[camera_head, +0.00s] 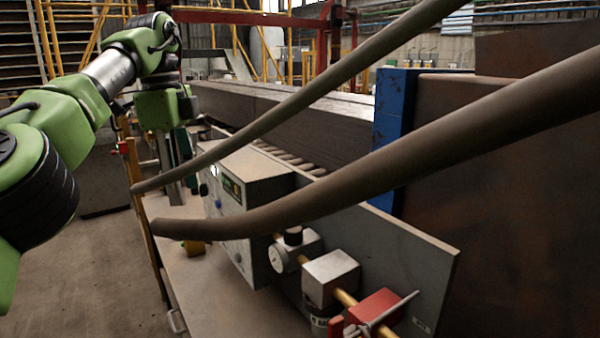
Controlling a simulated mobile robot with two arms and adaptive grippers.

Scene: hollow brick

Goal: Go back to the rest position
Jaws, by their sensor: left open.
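My left arm comes in from the left, green with black and silver joints. Its gripper (176,178) hangs down at the left of the grey control box (268,176). The jaws are open and I see nothing held between them. The fingertips are small and partly merge with the dark parts behind them. My right gripper is not in view.
Two thick brown hoses (330,205) cross the foreground diagonally. A blue post (390,120) and rusty panel stand right. Bare floor (95,270) shows at lower left.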

